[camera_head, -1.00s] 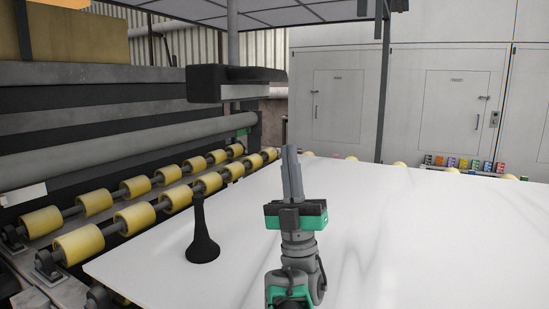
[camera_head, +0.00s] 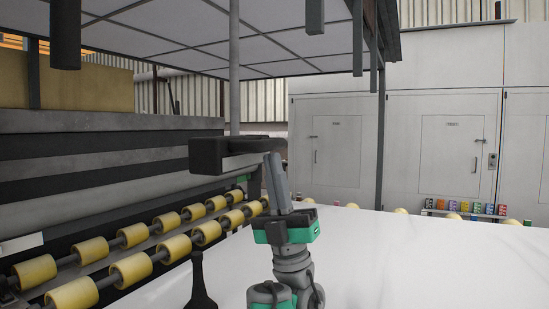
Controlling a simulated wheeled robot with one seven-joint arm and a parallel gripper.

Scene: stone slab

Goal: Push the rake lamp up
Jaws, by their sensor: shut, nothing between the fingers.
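The rake lamp, which I take to be the dark box-shaped head (camera_head: 222,155) on a grey vertical pole, hangs above the rollers left of the middle. My gripper (camera_head: 273,160) is in front of the lamp's right end, with its grey fingers shut and pointing up, leaning slightly left. The fingers hide part of that end. I cannot tell whether they touch the lamp or are only in front of it. Nothing shows between the fingers.
A white stone slab (camera_head: 400,245) spreads below and to the right. A black tapered stand (camera_head: 200,290) is on its left part. Yellow rollers (camera_head: 130,268) run along the left. A panelled canopy (camera_head: 240,35) with hanging posts is overhead. Small coloured blocks (camera_head: 475,208) line the back.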

